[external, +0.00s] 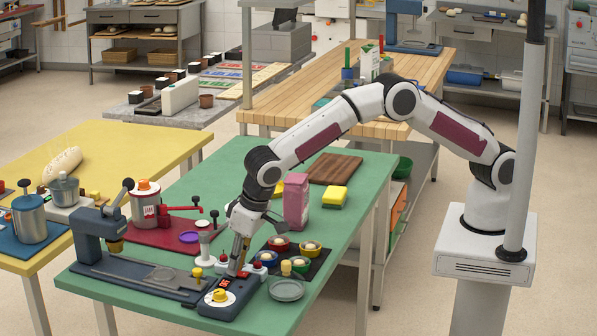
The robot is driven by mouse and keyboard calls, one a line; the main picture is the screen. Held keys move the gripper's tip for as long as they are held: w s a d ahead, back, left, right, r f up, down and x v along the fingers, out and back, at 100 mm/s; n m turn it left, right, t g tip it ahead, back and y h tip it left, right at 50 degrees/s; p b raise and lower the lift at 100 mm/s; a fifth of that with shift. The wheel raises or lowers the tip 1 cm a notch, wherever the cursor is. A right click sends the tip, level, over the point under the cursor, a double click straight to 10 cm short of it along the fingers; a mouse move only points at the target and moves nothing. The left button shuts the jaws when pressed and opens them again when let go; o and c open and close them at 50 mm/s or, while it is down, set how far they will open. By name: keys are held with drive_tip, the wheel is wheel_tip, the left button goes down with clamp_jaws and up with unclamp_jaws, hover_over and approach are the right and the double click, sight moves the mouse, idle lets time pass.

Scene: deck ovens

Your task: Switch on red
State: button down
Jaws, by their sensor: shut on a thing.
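A dark blue control box (236,296) lies near the front of the green table. It has a small red display (227,283) and a round white dial with a yellow knob (220,295). Red-topped white knobs (258,265) stand at its back end, and another (223,257) shows left of my gripper. My gripper (236,269) points down at the back part of this box, between these red tops. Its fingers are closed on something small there. The fingers hide it, so I cannot tell which switch or knob it is, or its position.
A dark tray with several small bowls (311,247) and a grey dish (286,289) lie close on the right. A blue press (88,240) stands left. The front right tabletop is mostly clear.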

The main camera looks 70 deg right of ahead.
sight(286, 263)
drive_tip(key=shift+w, duration=0.1)
idle(0.3)
drive_tip(key=c, duration=1.9)
unclamp_jaws()
drive_tip(key=shift+s+r, duration=0.2)
drive_tip(key=shift+r, duration=0.5)
drive_tip(key=v, duration=0.3)
drive_tip(key=shift+s+r, duration=0.25)
drive_tip(key=shift+s, duration=0.1)
drive_tip(key=s, duration=0.2)
drive_tip(key=shift+s, duration=4.7)
